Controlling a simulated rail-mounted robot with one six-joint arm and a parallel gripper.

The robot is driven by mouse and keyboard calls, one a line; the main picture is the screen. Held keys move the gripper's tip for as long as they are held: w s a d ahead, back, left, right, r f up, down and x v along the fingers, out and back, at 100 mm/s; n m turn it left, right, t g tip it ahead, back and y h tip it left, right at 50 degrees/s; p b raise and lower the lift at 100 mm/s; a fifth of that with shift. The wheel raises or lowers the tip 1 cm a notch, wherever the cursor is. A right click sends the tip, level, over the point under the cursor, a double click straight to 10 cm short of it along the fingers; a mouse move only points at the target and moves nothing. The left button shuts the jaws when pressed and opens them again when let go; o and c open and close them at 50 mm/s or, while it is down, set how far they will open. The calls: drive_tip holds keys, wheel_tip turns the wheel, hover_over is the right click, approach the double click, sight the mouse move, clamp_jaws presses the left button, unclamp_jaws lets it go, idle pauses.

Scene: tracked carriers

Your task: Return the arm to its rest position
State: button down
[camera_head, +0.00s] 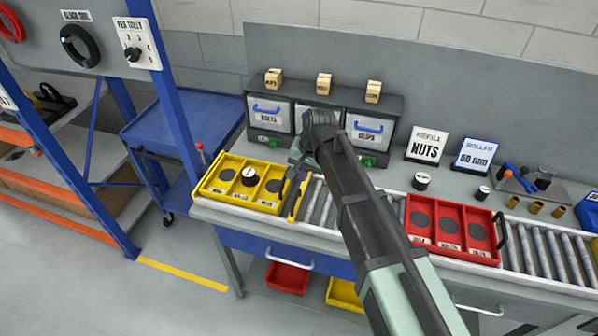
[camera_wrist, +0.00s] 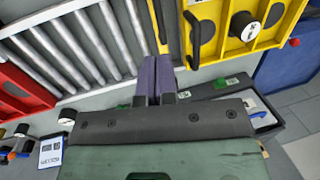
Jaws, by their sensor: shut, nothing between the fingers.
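My gripper (camera_head: 291,188) is shut and empty. In the head view it hangs beside the right end of the yellow carrier (camera_head: 198,190), above the left end of the roller track. In the wrist view the two purple fingers of my gripper (camera_wrist: 156,60) are together, with the carrier's black handle (camera_wrist: 196,40) just to their right. The yellow carrier also shows in the wrist view (camera_wrist: 232,62). It has a black cylinder with a pale top (camera_head: 249,176) in its middle compartment. I cannot tell whether the fingers touch the carrier. My arm reaches in from the lower right.
A red carrier (camera_head: 447,213) with dark round spots sits on the rollers (camera_head: 547,248) at right. Behind stand labelled bins (camera_head: 268,114), a "REFILL NUTS" sign (camera_head: 427,146) and a "ROLLER 50 mm" sign (camera_head: 475,155). A blue post (camera_head: 170,90) stands left of the bench.

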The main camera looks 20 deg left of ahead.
drive_tip(key=p+v, duration=0.2)
drive_tip(key=v, duration=0.2)
drive_tip(key=shift+s, duration=0.1)
drive_tip(key=shift+f, duration=0.1)
drive_tip(key=s+d+f+b, duration=0.2)
drive_tip(key=s+d, duration=0.1)
drive_tip(key=d, duration=1)
drive_tip(key=s+d+f+h+b, duration=0.1)
drive_tip(key=s+d+f+b, duration=0.2)
drive_tip(key=d, duration=1)
drive_tip(key=s+d+f+m+h+b, duration=0.1)
drive_tip(key=s+d+f+b, duration=0.1)
drive_tip(key=d, duration=1.1)
drive_tip(key=shift+s+f+t+b, duration=0.3)
drive_tip(key=shift+s+f+b, duration=0.1)
drive_tip(key=shift+s, duration=0.15)
drive_tip(key=shift+d, duration=0.1)
